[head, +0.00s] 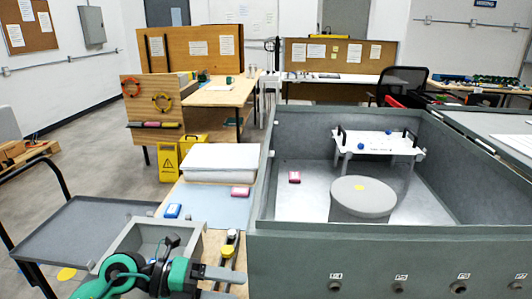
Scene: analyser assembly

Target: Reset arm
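My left gripper (236,285) is at the bottom of the head view, on a green and black arm from the left. Its two grey fingers point right and are spread apart, with nothing seen between them. It is in front of the large grey open-topped box (300,228), near the box's left front corner. The lower finger is partly cut off by the picture's edge. My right gripper is not in view.
A grey bin (122,238) stands just behind my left arm.

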